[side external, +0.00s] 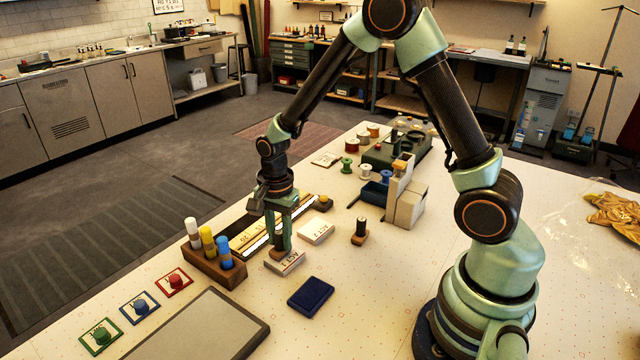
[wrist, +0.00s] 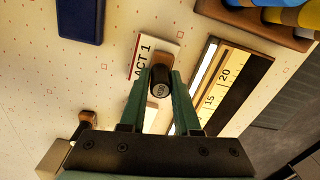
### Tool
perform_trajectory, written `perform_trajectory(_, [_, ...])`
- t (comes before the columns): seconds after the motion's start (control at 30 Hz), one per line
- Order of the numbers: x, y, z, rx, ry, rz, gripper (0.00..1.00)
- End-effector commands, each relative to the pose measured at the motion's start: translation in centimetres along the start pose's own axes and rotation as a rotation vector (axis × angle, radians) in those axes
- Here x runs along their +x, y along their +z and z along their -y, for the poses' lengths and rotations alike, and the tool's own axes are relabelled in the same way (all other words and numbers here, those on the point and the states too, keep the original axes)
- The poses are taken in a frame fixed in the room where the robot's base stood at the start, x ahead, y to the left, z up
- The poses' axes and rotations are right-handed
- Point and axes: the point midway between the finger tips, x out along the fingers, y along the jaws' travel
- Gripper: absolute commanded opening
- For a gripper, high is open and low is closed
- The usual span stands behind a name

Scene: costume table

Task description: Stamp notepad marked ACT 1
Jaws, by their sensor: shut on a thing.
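The white notepad marked ACT 1 (side external: 285,262) lies on the table and shows under my fingers in the wrist view (wrist: 140,65). My gripper (side external: 281,247) points down over it. In the wrist view my gripper (wrist: 160,85) is shut on a small stamp (wrist: 161,88) with a dark, lettered handle and a brown base. The stamp's base covers part of the pad; I cannot tell whether it touches the paper.
The ACT 2 notepad (side external: 316,231) lies just behind. Another stamp (side external: 360,232) stands to the right. A marker block (side external: 222,272) and a ruler tray (side external: 250,240) are on the left. Small coloured pads (side external: 173,282) line the left edge. A grey board (side external: 205,330) lies in front.

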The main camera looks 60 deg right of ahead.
Motion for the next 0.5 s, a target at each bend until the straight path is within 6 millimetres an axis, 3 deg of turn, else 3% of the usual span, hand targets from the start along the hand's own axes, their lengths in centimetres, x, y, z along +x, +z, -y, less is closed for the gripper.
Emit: perform_trajectory(0.5, [-3.9, 0.0, 0.2, 0.0, -0.005, -0.001, 0.0])
